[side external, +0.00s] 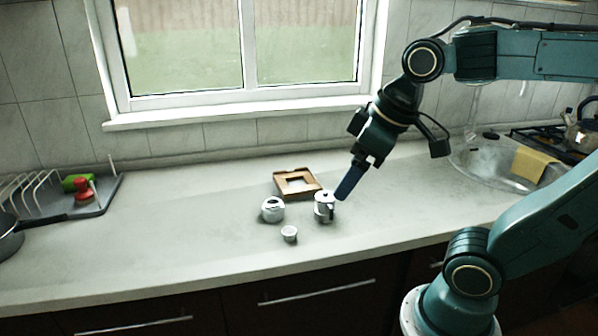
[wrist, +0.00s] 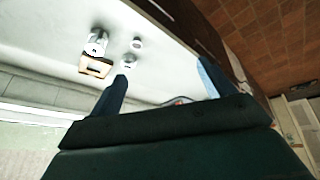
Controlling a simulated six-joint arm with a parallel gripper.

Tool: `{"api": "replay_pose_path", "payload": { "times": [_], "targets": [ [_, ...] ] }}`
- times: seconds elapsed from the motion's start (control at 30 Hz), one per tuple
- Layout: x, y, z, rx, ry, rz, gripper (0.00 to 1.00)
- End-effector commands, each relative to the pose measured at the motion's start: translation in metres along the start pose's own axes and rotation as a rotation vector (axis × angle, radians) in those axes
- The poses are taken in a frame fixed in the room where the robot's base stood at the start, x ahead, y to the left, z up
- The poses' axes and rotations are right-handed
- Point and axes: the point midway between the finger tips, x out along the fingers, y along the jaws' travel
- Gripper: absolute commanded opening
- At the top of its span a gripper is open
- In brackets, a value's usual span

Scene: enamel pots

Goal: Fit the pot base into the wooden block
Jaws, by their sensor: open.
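A wooden block (side external: 283,187) with a square opening lies flat on the counter. The block also shows in the wrist view (wrist: 107,68). A white lidded pot with a dark handle (side external: 322,208) stands upright in front of its right side. A round white pot (side external: 272,212) with a dark opening stands in front of its left side. I cannot tell which of these is the pot base. A small white cup (side external: 289,234) stands nearest the counter's front. My gripper (side external: 342,196) is above and right of the lidded pot; its blue fingers are apart and empty in the wrist view (wrist: 162,70).
A dish rack (side external: 95,198) with red and green items stands at the far left, beside a dark pan (side external: 10,237). A sink (side external: 490,165) with a yellow cloth (side external: 535,164) is at the right. The counter left of the pots is clear.

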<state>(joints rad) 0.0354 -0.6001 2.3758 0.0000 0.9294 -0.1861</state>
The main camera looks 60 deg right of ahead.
Motion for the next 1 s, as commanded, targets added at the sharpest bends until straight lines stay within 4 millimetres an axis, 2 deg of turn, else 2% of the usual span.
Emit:
{"api": "replay_pose_path", "payload": {
  "times": [0.23,0.47,0.77,1.0],
  "targets": [
    [0.01,0.022,-0.048,-0.189,-0.075,-0.004,0.82],
    [0.029,0.045,-0.089,-0.368,-0.14,-0.026,0.82],
    [0.068,0.08,-0.134,-0.597,-0.216,-0.08,0.82],
    [0.11,0.111,-0.161,-0.779,-0.268,-0.142,0.82]
  ]
}}
